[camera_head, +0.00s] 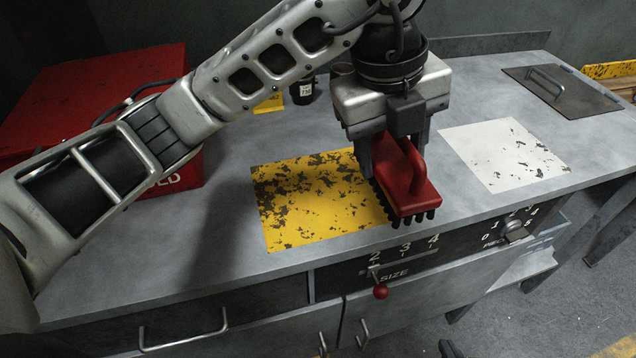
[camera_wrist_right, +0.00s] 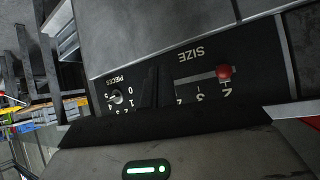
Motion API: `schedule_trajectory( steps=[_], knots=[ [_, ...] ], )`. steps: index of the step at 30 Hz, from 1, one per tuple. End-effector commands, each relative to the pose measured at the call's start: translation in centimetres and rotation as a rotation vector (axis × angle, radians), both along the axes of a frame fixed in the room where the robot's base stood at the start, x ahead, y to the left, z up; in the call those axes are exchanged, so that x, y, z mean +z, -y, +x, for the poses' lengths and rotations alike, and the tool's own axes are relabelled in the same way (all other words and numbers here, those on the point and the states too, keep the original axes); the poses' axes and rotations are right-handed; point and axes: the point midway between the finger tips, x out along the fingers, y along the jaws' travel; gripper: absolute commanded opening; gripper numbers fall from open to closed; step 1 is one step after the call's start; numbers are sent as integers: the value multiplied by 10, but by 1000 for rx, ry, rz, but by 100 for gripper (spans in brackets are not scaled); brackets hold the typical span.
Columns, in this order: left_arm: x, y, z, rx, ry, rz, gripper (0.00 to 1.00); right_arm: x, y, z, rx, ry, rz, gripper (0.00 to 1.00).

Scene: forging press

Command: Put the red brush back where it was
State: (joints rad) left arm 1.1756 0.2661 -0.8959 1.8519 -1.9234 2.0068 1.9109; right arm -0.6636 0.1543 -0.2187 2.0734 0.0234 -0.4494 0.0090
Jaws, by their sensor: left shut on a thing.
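The red brush (camera_head: 415,193) has a red block, an arched handle and black bristles pointing down. My left gripper (camera_head: 395,150) is shut on the brush's handle from above. The brush is at the right edge of the worn yellow patch (camera_head: 300,205), near the front edge of the worktop. I cannot tell whether its bristles touch the surface. The worn white patch (camera_head: 505,153) to its right is bare. My right gripper (camera_wrist_right: 155,85) shows dark and unclear in the right wrist view, in front of the control panel; its opening cannot be made out.
A red box (camera_head: 95,95) stands at the back left of the grey worktop (camera_head: 215,225). A small dark jar (camera_head: 302,90) and a yellow card (camera_head: 268,103) are behind my left arm. A hatch plate with a handle (camera_head: 562,92) lies at the back right. The SIZE lever's red knob (camera_head: 380,292) sticks out in front.

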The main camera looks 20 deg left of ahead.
Motion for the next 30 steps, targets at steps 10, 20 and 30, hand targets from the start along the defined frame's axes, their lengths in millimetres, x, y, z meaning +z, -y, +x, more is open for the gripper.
schedule_trajectory(
  steps=[10, 20, 30],
  knots=[
    [-33, -70, 39, 19, -5, 3, 31, 10, 1, -1, 0, -1, -8, 0],
    [-83, -108, 61, 10, -3, 1, 31, 5, 1, -3, -4, -13, -9, 0],
    [-111, -118, 66, 8, -6, 2, 31, 13, 1, -2, -10, -10, -5, 0]
  ],
)
